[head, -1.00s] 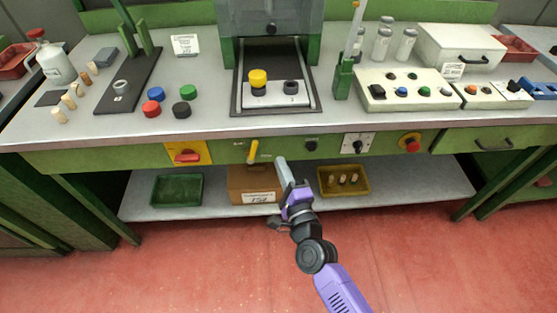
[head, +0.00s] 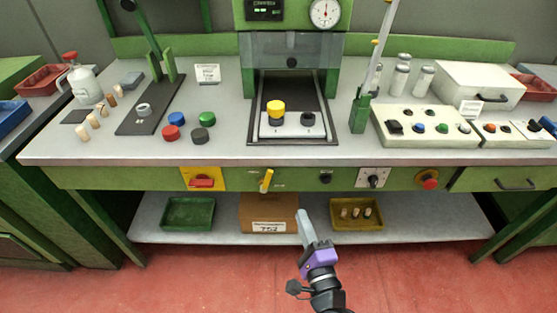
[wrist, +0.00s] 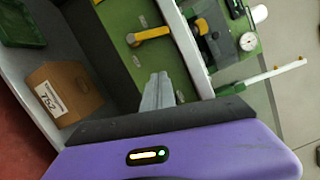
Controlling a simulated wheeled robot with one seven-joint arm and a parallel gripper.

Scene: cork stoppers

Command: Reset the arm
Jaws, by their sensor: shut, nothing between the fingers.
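My gripper (head: 302,218) is in front of the workbench, below the tabletop and level with the lower shelf in the head view. Its long grey fingers are together with nothing between them. The closed fingers also show in the wrist view (wrist: 158,90), pointing towards the green front panel. In the head view my purple and black wrist is at the lower middle. The gripper touches nothing that I can see.
The green front panel has a yellow lever (head: 266,181), a red switch (head: 203,182) and a round red button (head: 428,180). The lower shelf holds a green tray (head: 188,229), a cardboard box (head: 254,212) and a yellow tray (head: 372,222) with corks. Open red floor lies in front.

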